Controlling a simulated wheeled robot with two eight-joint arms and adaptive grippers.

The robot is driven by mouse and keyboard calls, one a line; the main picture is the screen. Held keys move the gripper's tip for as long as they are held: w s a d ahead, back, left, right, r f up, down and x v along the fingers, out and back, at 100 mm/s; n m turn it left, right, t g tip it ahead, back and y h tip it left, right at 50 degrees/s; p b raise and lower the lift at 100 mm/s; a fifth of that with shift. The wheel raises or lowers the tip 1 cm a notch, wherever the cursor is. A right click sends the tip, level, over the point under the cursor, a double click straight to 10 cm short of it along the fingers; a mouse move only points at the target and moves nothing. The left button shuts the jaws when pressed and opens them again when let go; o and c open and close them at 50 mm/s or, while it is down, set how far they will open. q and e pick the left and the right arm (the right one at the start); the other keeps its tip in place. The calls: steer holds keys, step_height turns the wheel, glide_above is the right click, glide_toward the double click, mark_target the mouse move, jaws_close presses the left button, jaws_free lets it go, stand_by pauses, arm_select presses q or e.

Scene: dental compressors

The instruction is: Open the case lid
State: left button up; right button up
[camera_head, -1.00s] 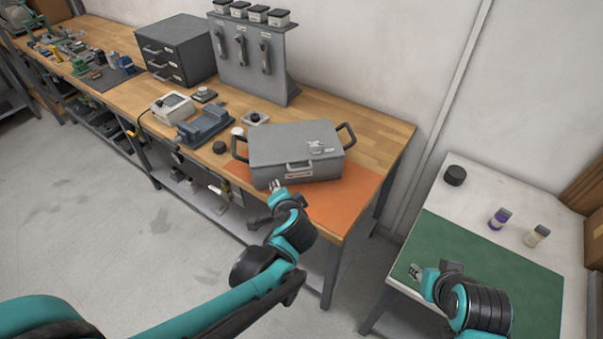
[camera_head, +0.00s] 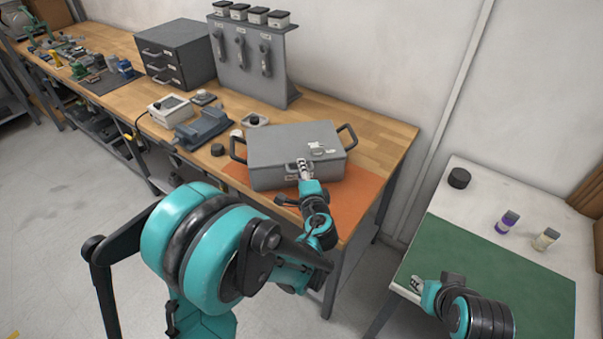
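The grey metal case (camera_head: 275,158) stands on an orange mat (camera_head: 352,203) at the right end of the wooden workbench. Its lid is down, with black handles at both sides and a latch handle at the front. My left gripper (camera_head: 303,166) is at the front of the case, at the latch handle near the lid's front edge. Its fingers are too small to tell whether they are open or shut, or touching the case. My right gripper (camera_head: 416,283) is over the green mat (camera_head: 480,262) on the side table, away from the case.
A grey vise-like tool (camera_head: 203,128), a white device (camera_head: 170,110) and a black round knob (camera_head: 217,149) sit left of the case. A tool rack (camera_head: 255,60) stands behind it. The side table holds a black puck (camera_head: 459,178) and two small jars (camera_head: 507,222).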

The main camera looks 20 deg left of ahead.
arm_select(q)
steer(key=shift+w+a+f, duration=0.1)
steer(key=shift+w+a, duration=0.05)
steer(key=shift+w, duration=0.2)
jaws_close()
